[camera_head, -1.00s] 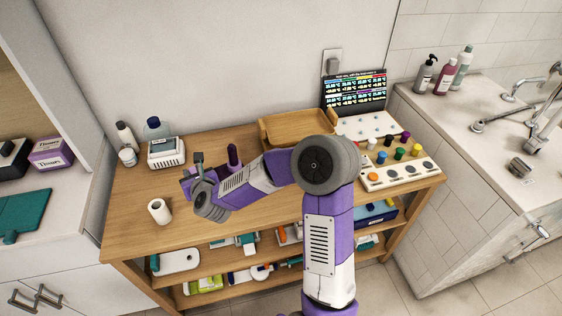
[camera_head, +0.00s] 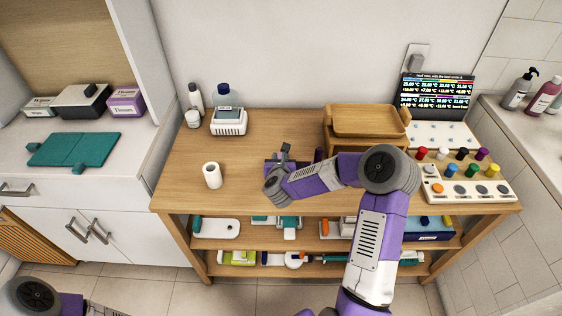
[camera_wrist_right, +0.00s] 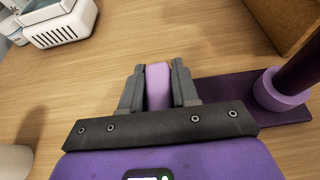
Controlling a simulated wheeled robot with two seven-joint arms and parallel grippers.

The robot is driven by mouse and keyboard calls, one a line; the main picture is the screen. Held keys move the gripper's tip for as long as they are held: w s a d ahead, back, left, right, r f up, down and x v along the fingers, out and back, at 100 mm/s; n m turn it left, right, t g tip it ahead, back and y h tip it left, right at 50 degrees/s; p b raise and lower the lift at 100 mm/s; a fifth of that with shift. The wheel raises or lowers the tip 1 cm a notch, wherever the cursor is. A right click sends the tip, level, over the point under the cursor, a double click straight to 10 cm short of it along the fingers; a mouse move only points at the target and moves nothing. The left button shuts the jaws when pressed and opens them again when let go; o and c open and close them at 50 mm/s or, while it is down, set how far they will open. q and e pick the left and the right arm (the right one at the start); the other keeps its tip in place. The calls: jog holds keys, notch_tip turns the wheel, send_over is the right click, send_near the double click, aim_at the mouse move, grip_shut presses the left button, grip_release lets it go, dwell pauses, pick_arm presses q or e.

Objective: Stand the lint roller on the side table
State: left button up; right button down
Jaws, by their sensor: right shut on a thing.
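My right gripper (camera_head: 284,158) is over the wooden side table (camera_head: 190,140), right of a white roll, and is shut. In the right wrist view its fingers (camera_wrist_right: 158,88) close on a lilac block (camera_wrist_right: 158,72). A flat dark purple plate (camera_wrist_right: 235,88) extends right from beside the fingers. A lilac ring and dark purple post (camera_wrist_right: 305,70) rise from it; the post (camera_head: 319,155) also shows in the head view. Block, plate and post look like one piece; I cannot tell whether this is the lint roller. My left gripper is out of view.
The white roll (camera_head: 212,176) stands near the front left. A white basket (camera_head: 228,122) and bottles stand behind it. A wooden tray (camera_head: 368,120), screen (camera_head: 437,93) and button board (camera_head: 466,188) fill the right. Bare tabletop lies between roll and gripper.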

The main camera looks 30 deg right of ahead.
jog(key=shift+f, duration=0.1)
jog(key=shift+f, duration=0.25)
jog(key=c, duration=0.8)
grip_release()
jog(key=shift+r, duration=0.1)
jog(key=shift+c, duration=0.2)
jog(key=shift+r, duration=0.1)
jog(key=shift+a+r, duration=0.1)
jog(key=shift+r, duration=0.1)
jog(key=p+v, duration=0.2)
jog(key=v, duration=1)
jog(key=shift+f, duration=0.15)
